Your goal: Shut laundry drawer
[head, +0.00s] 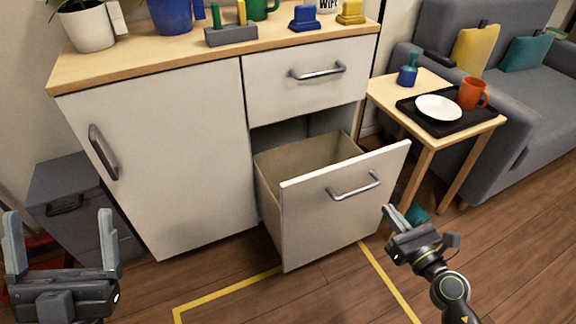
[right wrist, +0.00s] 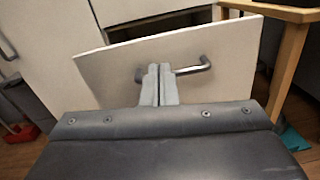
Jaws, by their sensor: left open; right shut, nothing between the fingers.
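The laundry drawer (head: 335,203) is the lower drawer of the white cabinet, pulled well out, with its empty-looking beige inside showing. Its grey bar handle (head: 354,187) is on the front panel. My right gripper (head: 388,212) is shut and empty, at the right of the drawer front. In the right wrist view the drawer front (right wrist: 215,52) fills the upper middle, and my shut fingers (right wrist: 158,72) overlap part of the handle (right wrist: 192,69); I cannot tell if they touch the panel. My left gripper (head: 62,240) is open and empty at the lower left, away from the drawer.
A closed upper drawer (head: 305,82) and a closed door (head: 165,155) flank the opening. A side table (head: 420,85) with a black tray stands right of the drawer. A dark grey bin (head: 75,195) is at left. Yellow tape (head: 230,292) marks the floor.

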